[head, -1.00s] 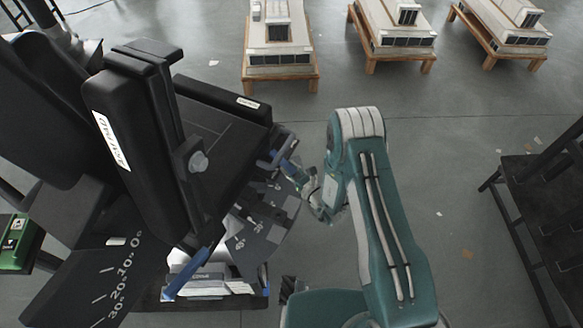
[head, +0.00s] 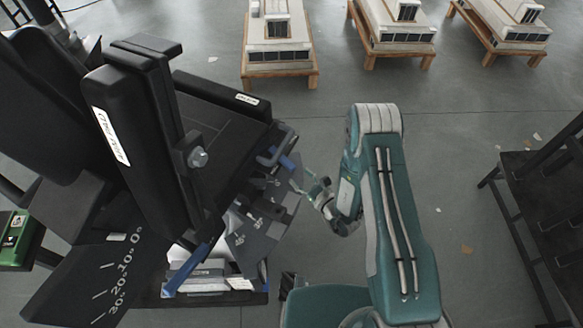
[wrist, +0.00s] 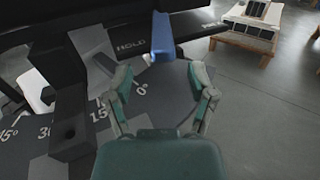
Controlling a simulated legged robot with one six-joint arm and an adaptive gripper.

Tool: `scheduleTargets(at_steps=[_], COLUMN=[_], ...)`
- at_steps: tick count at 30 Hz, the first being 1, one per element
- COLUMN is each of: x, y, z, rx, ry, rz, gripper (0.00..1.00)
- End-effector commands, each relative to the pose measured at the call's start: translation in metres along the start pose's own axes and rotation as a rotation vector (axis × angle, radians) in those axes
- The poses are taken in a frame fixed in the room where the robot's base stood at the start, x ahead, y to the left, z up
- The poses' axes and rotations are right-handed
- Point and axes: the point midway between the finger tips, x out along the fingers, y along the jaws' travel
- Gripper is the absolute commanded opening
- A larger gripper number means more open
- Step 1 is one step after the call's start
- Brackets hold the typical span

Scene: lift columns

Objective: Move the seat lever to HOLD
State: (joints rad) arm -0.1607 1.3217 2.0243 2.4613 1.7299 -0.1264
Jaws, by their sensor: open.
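The blue seat lever (wrist: 162,38) stands near the black seat edge in the wrist view, just to the right of the white HOLD label (wrist: 131,47). In the head view the blue lever (head: 287,162) shows at the right side of the black seat (head: 222,130). My gripper (wrist: 163,84) is open and empty. Its two fingers are spread, and the lever lies beyond the fingertips, apart from them. In the head view my gripper (head: 315,188) is to the lower right of the lever. The lever's pivot is not clearly seen.
A grey angle plate (head: 262,222) with degree marks hangs under the seat. Another blue lever (head: 195,266) is by the backrest (head: 135,135). Wooden tables with white models (head: 280,75) stand at the back.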

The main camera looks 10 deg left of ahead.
Motion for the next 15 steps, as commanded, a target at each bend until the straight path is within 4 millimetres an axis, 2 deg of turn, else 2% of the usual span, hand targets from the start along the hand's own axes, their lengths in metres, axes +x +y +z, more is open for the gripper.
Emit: scheduleTargets(at_steps=[1,6,10,15], x=[-0.012,-0.042,-0.055,-0.059], y=[-0.001,-0.001,0.0,0.001], z=[-0.001,-0.001,-0.001,-0.001], rx=[0.002,0.0,0.0,-0.001], ry=[0.003,0.003,0.002,0.001], rz=[-0.004,-0.003,0.0,0.001], gripper=[0.72,0.72,0.72,0.72])
